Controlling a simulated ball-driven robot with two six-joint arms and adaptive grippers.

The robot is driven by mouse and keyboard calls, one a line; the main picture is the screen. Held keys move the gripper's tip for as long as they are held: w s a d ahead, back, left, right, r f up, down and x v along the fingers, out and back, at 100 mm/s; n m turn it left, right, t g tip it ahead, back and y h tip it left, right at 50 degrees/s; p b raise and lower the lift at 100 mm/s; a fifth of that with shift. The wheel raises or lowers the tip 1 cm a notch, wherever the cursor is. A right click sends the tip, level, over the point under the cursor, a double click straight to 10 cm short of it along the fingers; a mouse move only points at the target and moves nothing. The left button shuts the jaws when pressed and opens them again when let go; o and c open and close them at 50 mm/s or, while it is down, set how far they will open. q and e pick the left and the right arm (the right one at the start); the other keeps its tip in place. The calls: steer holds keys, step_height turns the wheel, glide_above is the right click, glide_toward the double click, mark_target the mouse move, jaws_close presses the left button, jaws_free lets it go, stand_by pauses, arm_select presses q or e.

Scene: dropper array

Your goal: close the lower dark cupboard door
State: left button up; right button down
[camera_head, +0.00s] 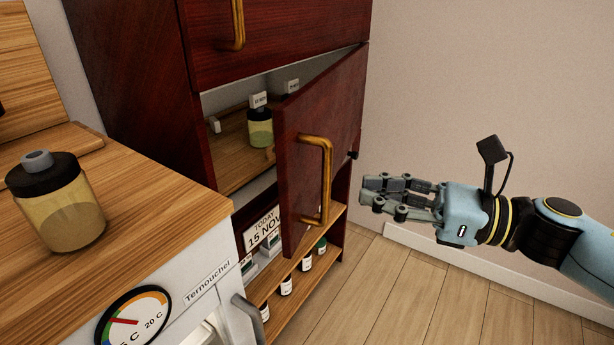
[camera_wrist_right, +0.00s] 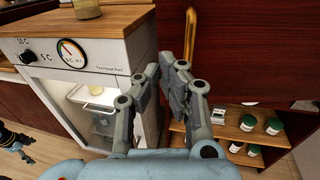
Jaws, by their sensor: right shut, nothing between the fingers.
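The lower dark cupboard door (camera_head: 296,145) is a dark red panel with a gold handle (camera_head: 328,180). It stands ajar, swung outward from its right side, with the cupboard inside showing to its left. My right gripper (camera_head: 366,192) is shut and empty, to the right of the door and apart from it in the head view. In the right wrist view the shut fingers (camera_wrist_right: 160,68) are in front, with the handle (camera_wrist_right: 191,35) and the dark red panel (camera_wrist_right: 250,50) behind them.
A wooden-topped white cabinet (camera_head: 215,262) with a dial stands at left, bearing a yellow jar (camera_head: 58,208). Inside the cupboard is another yellow bottle (camera_head: 260,128). Small bottles stand on the open shelf (camera_head: 300,283) below. The floor (camera_head: 400,300) at right is clear.

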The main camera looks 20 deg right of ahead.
mark_target(289, 177)
steer(key=p+x, duration=0.1)
steer(key=x, duration=0.8)
steer(key=shift+w+a+r, duration=0.1)
steer(key=shift+w+a, duration=0.05)
steer(key=shift+a, duration=0.05)
steer(key=shift+w+a, duration=0.25)
steer(key=shift+a, duration=0.1)
